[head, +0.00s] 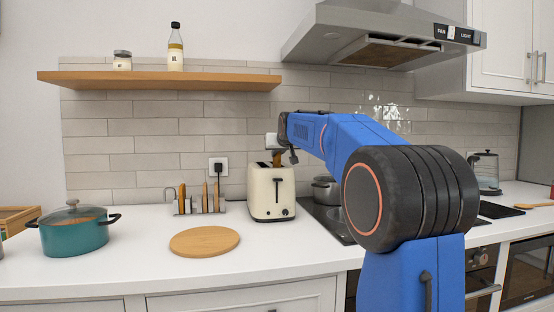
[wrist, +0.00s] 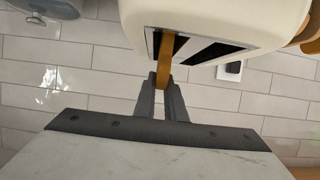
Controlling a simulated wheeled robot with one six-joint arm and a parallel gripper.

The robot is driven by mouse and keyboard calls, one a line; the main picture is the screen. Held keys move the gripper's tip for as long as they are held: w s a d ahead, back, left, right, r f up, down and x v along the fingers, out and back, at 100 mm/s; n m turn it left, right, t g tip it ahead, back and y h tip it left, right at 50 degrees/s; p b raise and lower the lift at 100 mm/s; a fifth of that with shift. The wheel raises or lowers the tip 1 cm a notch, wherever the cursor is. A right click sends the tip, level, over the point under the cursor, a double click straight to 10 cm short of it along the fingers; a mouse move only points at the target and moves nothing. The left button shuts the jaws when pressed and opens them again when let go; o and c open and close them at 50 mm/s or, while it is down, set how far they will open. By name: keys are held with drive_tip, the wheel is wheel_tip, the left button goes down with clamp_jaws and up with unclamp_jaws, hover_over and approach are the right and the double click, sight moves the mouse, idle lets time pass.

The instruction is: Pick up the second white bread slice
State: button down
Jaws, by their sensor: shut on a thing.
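A bread slice (wrist: 165,60) with a brown edge stands in one slot of the cream toaster (head: 271,193), its upper part sticking out. In the wrist view my gripper (wrist: 162,82) is shut on the slice's protruding edge. The other slot looks dark and empty. The toaster also shows in the wrist view (wrist: 215,22). In the head view the slice (head: 277,159) shows above the toaster, partly hidden by my gripper. The slice's lower part is hidden inside the slot. More slices (head: 182,198) stand upright in the toast rack (head: 198,211) left of the toaster.
A round wooden board (head: 204,242) lies in front of the rack. A teal pot (head: 74,232) stands at the left. A grey pot (head: 326,190) on the dark hob (head: 330,220) is right of the toaster. A wooden shelf (head: 160,80) hangs above.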

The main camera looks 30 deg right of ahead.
wheel_tip(320, 180, up, 6)
drive_tip(key=shift+f, duration=0.2)
drive_tip(key=s+a, duration=0.2)
drive_tip(key=s, duration=0.7)
drive_tip(key=s+a, duration=0.3)
drive_tip(key=s, duration=0.6)
drive_tip(key=shift+s+a, duration=0.25)
drive_tip(key=shift+s, duration=0.15)
drive_tip(key=shift+f, duration=0.1)
